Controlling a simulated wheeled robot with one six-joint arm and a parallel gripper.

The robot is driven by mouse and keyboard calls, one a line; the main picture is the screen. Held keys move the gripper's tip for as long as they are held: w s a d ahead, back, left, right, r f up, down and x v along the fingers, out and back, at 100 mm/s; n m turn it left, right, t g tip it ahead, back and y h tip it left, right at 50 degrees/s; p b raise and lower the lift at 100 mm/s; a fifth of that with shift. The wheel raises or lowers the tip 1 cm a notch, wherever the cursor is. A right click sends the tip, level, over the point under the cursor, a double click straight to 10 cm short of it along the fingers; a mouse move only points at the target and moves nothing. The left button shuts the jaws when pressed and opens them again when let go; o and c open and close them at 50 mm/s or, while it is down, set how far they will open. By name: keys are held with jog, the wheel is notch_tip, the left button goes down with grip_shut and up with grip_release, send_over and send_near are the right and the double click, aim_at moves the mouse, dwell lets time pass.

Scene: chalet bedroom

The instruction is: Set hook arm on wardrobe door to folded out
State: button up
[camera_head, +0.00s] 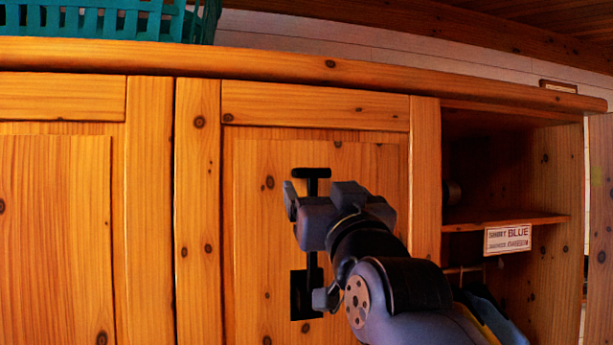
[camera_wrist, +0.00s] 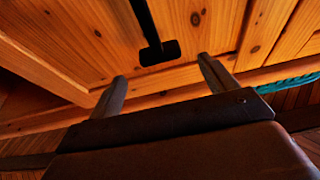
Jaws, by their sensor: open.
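The black hook arm (camera_head: 311,173) is on the wooden wardrobe door (camera_head: 262,230). It shows as an upright bar with a short crossbar at its top, rising from a black base plate (camera_head: 299,296). It appears to lie along the door face. My gripper (camera_head: 292,200) is in front of the bar and hides its middle part. In the wrist view, the crossbar end (camera_wrist: 160,52) shows just beyond the gap between my fingers. My gripper (camera_wrist: 163,70) is open, with nothing between its fingers. Whether it touches the bar cannot be told.
An open compartment with a shelf (camera_head: 505,222) and a label (camera_head: 508,238) is right of the door. Clothes hang beneath, partly behind my arm. A teal basket (camera_head: 90,22) stands on the wardrobe top (camera_head: 300,66). Another door (camera_head: 55,230) is at the left.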

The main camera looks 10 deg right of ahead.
aim_at(314, 177)
jog(key=x, duration=0.6)
jog(key=shift+w+r+p, duration=0.25)
jog(key=shift+w+p, duration=0.05)
jog(key=shift+c, duration=0.4)
jog(key=c, duration=1.3)
jog(key=shift+s+f+b, duration=0.15)
jog(key=shift+b, duration=0.35)
